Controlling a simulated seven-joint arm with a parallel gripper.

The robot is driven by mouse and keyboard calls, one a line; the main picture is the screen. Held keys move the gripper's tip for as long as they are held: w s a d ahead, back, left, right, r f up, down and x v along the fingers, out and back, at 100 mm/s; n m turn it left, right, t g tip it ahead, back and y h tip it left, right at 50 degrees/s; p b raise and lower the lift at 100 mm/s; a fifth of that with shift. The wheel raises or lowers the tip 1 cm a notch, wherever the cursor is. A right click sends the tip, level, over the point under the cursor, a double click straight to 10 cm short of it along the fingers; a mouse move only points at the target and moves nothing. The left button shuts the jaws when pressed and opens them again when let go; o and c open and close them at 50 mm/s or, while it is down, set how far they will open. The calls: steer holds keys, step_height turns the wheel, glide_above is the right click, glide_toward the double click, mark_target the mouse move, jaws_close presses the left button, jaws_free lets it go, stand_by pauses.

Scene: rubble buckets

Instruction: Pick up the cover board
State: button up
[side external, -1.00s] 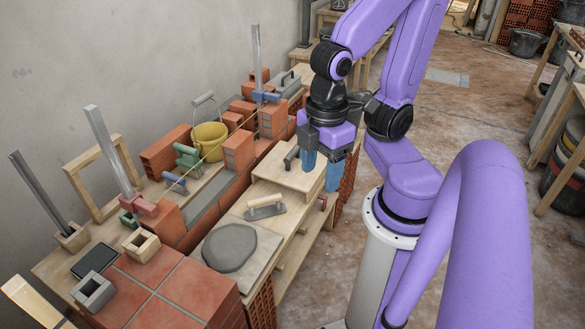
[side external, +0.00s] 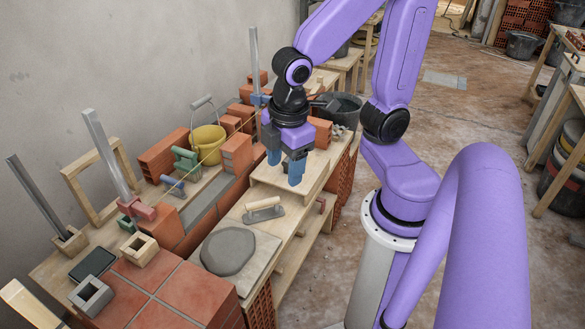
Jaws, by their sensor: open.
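A pale, flat wooden board (side external: 318,163) lies raised on the work bench in the side external view. It is the likeliest cover board, but I cannot tell for certain. My gripper (side external: 284,169) points down over the left part of this board, with its two blue fingers apart and nothing seen between them. The fingertips are close to the board's surface; I cannot tell whether they touch it. My gripper hides part of the board and what lies behind it.
A dark bucket (side external: 350,108) stands behind my gripper, with grey rubble (side external: 341,131) near it. A trowel (side external: 264,210) and a grey slab (side external: 229,251) lie in front. A yellow bucket (side external: 208,145) and brickwork stand left. Open floor lies to the right.

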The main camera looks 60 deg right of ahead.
steer(key=w+d+f+n+h, duration=0.1)
steer(key=w+d+f+h, duration=0.15)
steer(key=w+d, duration=0.6)
steer(key=w+d+f+n+h, duration=0.1)
steer(key=w+d+f, duration=0.4)
steer(key=w, duration=0.6)
steer(key=d+f+n, duration=0.1)
steer(key=d+f, duration=0.3)
steer(key=d, duration=0.4)
steer(key=d+f+n+g, duration=0.1)
steer(key=d+f, duration=0.3)
steer(key=d, duration=0.5)
steer(key=d+f+n, duration=0.1)
steer(key=d+f, duration=0.3)
steer(key=d, duration=0.4)
steer(key=shift+h, duration=0.25)
steer(key=x, duration=1.1)
steer(key=shift+w+d+f, duration=0.2)
steer(key=shift+d, duration=0.05)
steer(key=shift+a+x, duration=0.2)
steer(key=shift+x, duration=2.45)
steer(key=shift+f, duration=0.1)
jaws_close()
